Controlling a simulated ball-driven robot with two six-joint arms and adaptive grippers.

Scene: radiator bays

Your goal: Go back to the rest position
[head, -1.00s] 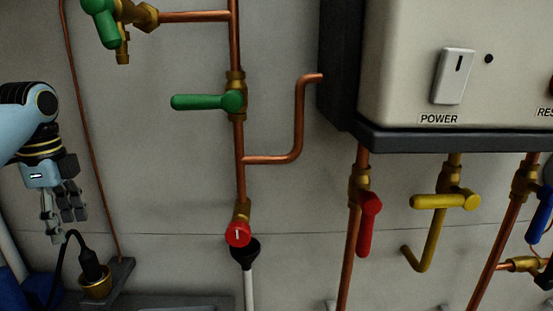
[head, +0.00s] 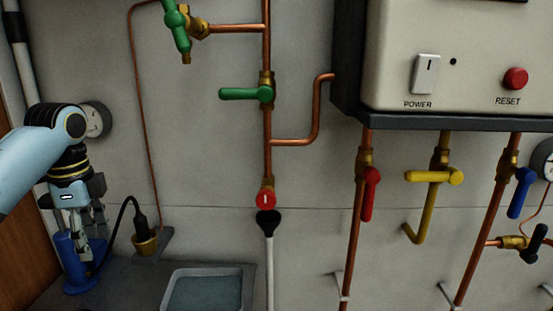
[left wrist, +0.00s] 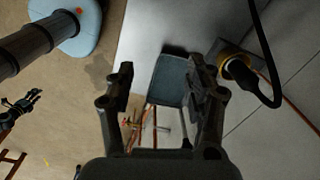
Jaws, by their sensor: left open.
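My left gripper (head: 85,240) hangs fingers down at the lower left of the head view, in front of a blue cylinder and left of a black plug-like piece in a brass cup. In the left wrist view its two fingers (left wrist: 160,95) are apart with nothing held between them. A grey tray (left wrist: 172,80) shows beyond the fingertips there. My right gripper is not in the head view; a small dark hand-like shape (left wrist: 22,102) at the left of the left wrist view is too small to tell.
The black piece (head: 141,222) with its cable stands close right of my left gripper. The blue cylinder (head: 70,270) is behind the gripper. The tray (head: 205,271) lies lower centre.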

